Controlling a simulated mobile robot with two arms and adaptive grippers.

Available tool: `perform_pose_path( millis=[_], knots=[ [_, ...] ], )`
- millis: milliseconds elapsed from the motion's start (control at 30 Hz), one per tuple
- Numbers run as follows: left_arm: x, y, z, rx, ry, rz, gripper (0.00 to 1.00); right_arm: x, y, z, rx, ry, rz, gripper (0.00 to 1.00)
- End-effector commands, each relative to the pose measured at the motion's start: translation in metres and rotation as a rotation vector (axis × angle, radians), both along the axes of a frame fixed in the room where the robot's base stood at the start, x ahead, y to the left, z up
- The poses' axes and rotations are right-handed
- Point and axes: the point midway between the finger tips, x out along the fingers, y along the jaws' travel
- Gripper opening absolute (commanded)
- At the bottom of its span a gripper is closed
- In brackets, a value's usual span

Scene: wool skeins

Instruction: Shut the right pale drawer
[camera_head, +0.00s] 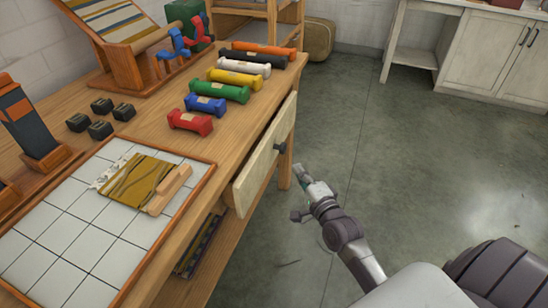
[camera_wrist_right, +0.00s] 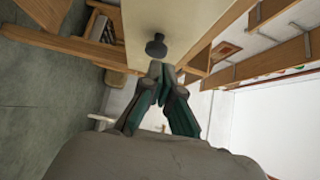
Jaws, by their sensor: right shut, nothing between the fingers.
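The pale drawer front (camera_head: 262,163) is on the table's right side in the head view and appears to stand out a little from the table edge. Its dark round knob (camera_head: 281,147) faces the open floor. My right gripper (camera_head: 303,172) is shut and empty, just outside the front and near the knob. In the right wrist view the pale front (camera_wrist_right: 190,22) fills the top middle, with the knob (camera_wrist_right: 156,46) just beyond the shut fingertips (camera_wrist_right: 160,70). I cannot tell whether the fingertips touch the front. My left gripper is not in view.
The wooden table (camera_head: 145,133) carries a row of coloured skeins, including a red one (camera_head: 190,122), and a tiled board (camera_head: 72,225) with a woven piece. A lower shelf (camera_head: 212,262) lies beneath. The grey floor (camera_head: 400,160) to the right is clear. A pale cabinet (camera_head: 485,55) stands beyond.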

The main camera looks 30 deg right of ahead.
Motion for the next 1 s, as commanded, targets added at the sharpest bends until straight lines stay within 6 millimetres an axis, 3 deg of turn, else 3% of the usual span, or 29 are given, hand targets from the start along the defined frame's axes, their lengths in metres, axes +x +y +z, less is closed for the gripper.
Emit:
perform_pose_path(
  millis=[200, 400, 1000],
  knots=[
    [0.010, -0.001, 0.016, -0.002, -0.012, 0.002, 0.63, 0.049, -0.003, 0.000, 0.000, -0.003, 0.001, 0.00],
    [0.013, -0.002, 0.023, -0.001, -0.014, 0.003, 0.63, 0.071, 0.015, 0.000, 0.002, -0.001, 0.001, 0.00],
    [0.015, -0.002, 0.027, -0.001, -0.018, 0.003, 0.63, 0.086, 0.027, 0.000, 0.002, 0.000, 0.000, 0.00]
  ],
)
